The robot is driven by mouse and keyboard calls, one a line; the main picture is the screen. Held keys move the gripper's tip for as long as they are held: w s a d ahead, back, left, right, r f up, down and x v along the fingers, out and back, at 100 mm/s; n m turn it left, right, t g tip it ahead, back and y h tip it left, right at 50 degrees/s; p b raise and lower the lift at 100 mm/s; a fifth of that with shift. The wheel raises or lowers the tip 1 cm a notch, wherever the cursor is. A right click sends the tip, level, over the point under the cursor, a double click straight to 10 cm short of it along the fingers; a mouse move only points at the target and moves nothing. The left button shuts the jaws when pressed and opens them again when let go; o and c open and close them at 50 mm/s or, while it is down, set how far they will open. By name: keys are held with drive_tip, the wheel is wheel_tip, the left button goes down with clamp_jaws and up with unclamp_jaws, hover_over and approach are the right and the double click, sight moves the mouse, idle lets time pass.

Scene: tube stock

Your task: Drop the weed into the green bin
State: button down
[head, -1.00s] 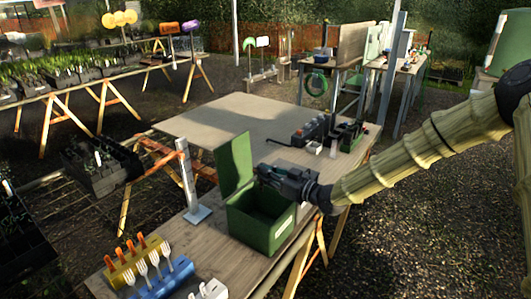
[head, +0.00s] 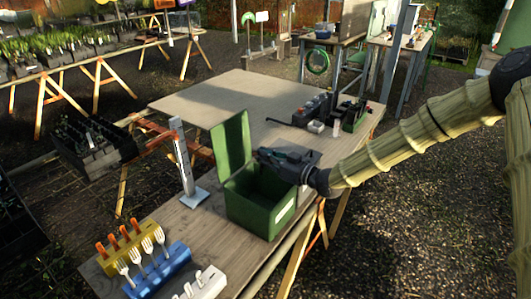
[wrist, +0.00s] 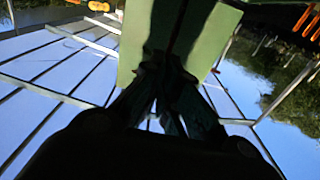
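The green bin (head: 262,212) stands on the near part of the wooden table with its lid (head: 231,145) raised at the left. My gripper (head: 262,155) is over the bin's opening, pointing left toward the lid. In the wrist view my dark gripper fingers (wrist: 165,62) lie close together in front of a green panel (wrist: 132,45), which looks like the lid. The fingertips are too dark to tell whether they are parted or hold anything. I cannot make out the weed in either view.
A grey post on a square foot (head: 184,165) stands left of the bin. A yellow rack (head: 128,243), a blue rack with forks (head: 157,272) and a white holder (head: 200,284) stand at the near end. Dark containers (head: 313,108) stand behind right. The table's far left is clear.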

drive_tip(key=shift+f, duration=0.55)
drive_tip(key=c, duration=1.6)
unclamp_jaws()
drive_tip(key=shift+o, duration=0.2)
drive_tip(key=v, duration=1.2)
drive_tip(key=shift+f, duration=0.1)
